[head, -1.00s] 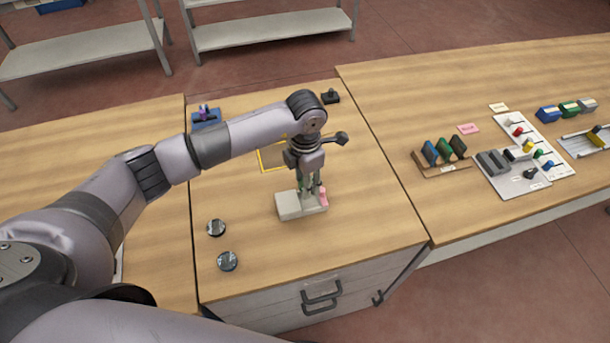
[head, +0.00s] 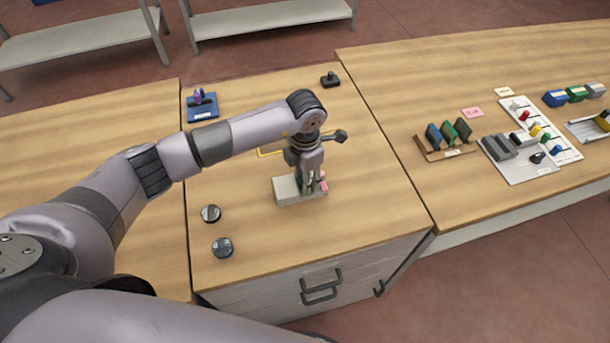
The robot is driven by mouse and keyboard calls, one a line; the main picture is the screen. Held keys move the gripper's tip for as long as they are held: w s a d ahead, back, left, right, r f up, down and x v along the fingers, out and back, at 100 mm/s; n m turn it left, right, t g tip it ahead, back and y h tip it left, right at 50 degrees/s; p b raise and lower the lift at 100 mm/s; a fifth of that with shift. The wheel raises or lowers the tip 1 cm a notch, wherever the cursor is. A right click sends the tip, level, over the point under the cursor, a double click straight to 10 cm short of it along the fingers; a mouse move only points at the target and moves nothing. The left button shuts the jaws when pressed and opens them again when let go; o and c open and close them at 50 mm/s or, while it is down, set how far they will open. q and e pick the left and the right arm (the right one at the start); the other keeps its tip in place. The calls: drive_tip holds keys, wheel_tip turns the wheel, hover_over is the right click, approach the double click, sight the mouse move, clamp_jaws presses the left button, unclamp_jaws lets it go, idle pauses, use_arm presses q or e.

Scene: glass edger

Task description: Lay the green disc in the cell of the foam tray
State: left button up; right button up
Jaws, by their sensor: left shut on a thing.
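The foam tray (head: 285,191) is a pale grey block on the middle table, with a pink part (head: 323,183) at its right end. My left gripper (head: 309,189) points down at the right part of the tray, its fingertips at or just over the top. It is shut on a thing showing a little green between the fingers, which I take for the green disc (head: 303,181). The fingers hide most of the disc and the tray's cell, so I cannot tell whether the disc touches the foam. My right gripper is out of view.
Two dark round pieces (head: 211,213) (head: 223,247) lie left of the tray. A blue stand (head: 202,108) and a black object (head: 330,80) are at the back. A rack of coloured plates (head: 446,150) stands on the right table. The table front is clear.

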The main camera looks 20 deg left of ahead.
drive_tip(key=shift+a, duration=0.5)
use_arm(q)
drive_tip(key=o, duration=1.2)
drive_tip(key=shift+o, duration=0.2)
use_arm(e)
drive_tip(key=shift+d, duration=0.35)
use_arm(q)
drive_tip(key=shift+r, duration=0.15)
drive_tip(key=shift+r+p, duration=2.45)
drive_tip(key=shift+r, duration=1.5)
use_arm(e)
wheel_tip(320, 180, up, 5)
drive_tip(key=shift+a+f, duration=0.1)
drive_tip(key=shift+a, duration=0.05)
use_arm(q)
drive_tip(key=shift+s+f, duration=0.15)
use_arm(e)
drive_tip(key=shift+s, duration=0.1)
